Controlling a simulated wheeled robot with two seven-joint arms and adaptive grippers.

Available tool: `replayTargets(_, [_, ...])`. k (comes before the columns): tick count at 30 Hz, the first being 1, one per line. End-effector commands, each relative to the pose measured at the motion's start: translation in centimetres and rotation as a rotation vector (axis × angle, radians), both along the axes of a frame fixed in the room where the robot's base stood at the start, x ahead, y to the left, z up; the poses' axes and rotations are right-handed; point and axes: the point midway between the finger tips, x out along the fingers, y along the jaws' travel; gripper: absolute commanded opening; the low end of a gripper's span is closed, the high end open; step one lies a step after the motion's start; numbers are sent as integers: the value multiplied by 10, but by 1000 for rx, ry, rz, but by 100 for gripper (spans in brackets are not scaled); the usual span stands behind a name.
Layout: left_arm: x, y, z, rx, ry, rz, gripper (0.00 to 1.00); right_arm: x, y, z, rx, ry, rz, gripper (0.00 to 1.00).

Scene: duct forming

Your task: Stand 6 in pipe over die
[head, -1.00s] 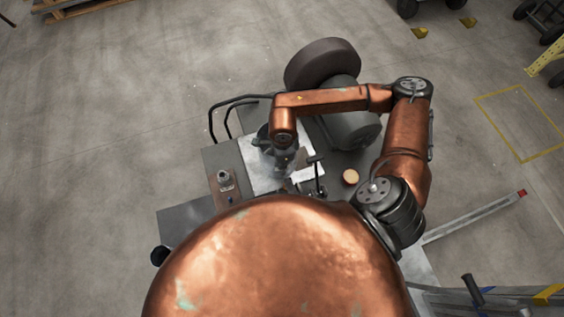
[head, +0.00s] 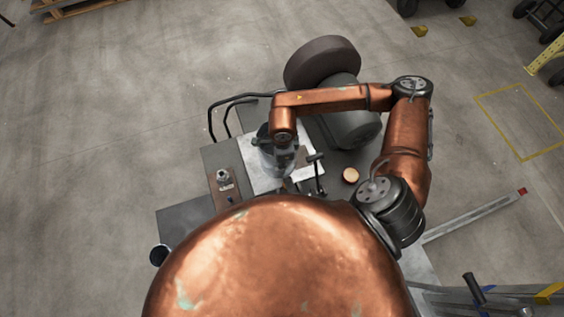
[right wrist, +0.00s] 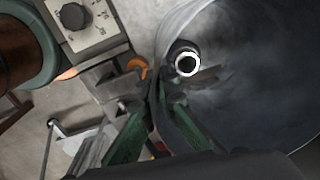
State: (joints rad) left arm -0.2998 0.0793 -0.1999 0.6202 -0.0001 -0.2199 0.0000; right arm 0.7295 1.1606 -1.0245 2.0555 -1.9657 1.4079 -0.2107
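The pipe (head: 264,142) is a wide grey metal cylinder beneath my right wrist in the head view, partly covered by the arm. In the right wrist view its open mouth (right wrist: 255,75) fills the right side. A dark post with a bright ring on top (right wrist: 186,64), apparently the die, shows inside that mouth. My right gripper (right wrist: 161,92) has one green finger on each side of the pipe's near wall and appears shut on it. The gap between the pipe's lower edge and the surface is hidden. My left gripper is not clearly in view.
A control box with a dial (right wrist: 75,15) stands beside the pipe. A grey motor-like drum (head: 352,128) and big dark wheel (head: 322,62) lie behind and right. A small fitting on a brown plate (head: 223,182) is at left. Bare grey bench top (head: 185,215) lies front left.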

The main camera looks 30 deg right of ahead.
Motion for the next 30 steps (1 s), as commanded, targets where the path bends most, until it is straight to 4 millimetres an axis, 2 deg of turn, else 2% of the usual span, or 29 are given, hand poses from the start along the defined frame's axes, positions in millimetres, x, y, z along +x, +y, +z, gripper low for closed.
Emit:
replayTargets(2, [0,0,-2,0,1,0,40,1,0,-1,1,-1,0,0])
replayTargets(13, [-1,0,-2,0,1,0,40,0,0,-1,0,0,0,25])
replayTargets(22, [-3,4,-1,3,4,0,40,0,0,0,-1,1,0,25])
replayTargets(26, [-2,2,-1,2,3,0,40,1,0,12,-1,-2,0,25])
replayTargets(30, [-1,2,-1,1,2,0,40,1,0,39,0,-4,1,25])
